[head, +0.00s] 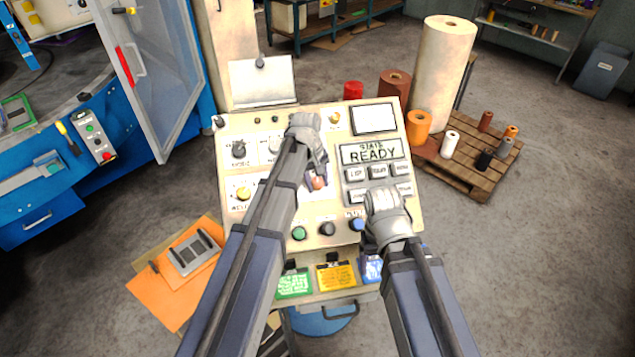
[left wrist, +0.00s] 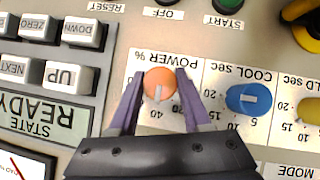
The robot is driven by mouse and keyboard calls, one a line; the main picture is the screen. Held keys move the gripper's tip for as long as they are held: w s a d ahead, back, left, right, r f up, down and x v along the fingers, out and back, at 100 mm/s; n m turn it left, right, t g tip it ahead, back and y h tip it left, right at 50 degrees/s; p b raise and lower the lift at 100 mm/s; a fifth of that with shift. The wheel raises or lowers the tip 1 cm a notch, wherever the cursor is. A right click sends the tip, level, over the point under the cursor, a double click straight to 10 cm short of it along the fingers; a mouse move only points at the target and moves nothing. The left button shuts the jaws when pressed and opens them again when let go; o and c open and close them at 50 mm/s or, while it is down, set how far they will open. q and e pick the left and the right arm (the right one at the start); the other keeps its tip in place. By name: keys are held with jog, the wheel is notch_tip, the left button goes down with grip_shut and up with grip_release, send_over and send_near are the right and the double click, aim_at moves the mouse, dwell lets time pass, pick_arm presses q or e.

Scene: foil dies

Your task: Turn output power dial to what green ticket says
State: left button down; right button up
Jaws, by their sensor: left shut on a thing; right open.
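The orange output power dial (left wrist: 160,86), labelled POWER %, sits between the purple fingers of my left gripper (left wrist: 159,80), which is shut on it. The left wrist view is upside down; the dial's pale pointer line points down there, toward the 40 mark. In the head view, the dial (head: 318,183) shows beside my left gripper (head: 315,176). The green ticket (head: 293,284) hangs at the panel's lower front edge; its writing is too small to read. My right gripper (head: 383,203) is open over the panel's right side, its fingertips mostly hidden.
The blue cool dial (left wrist: 248,98) is close beside the power dial. The UP button (left wrist: 66,75) and other keys lie on its other side. A yellow ticket (head: 337,275) and a blue ticket (head: 371,268) hang by the green one. The display (head: 372,152) reads READY.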

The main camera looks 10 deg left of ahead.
pick_arm(q)
jog(key=m+y, duration=0.2)
jog(key=m, duration=0.1)
jog(key=shift+g, duration=0.4)
jog(key=shift+d+m+y+b, duration=0.1)
jog(key=shift+m+y+b, duration=0.3)
jog(key=shift+m+y, duration=1.25)
jog(key=shift+m+h, duration=0.25)
jog(key=shift+m, duration=0.3)
jog(key=shift+c, duration=1.8)
grip_release()
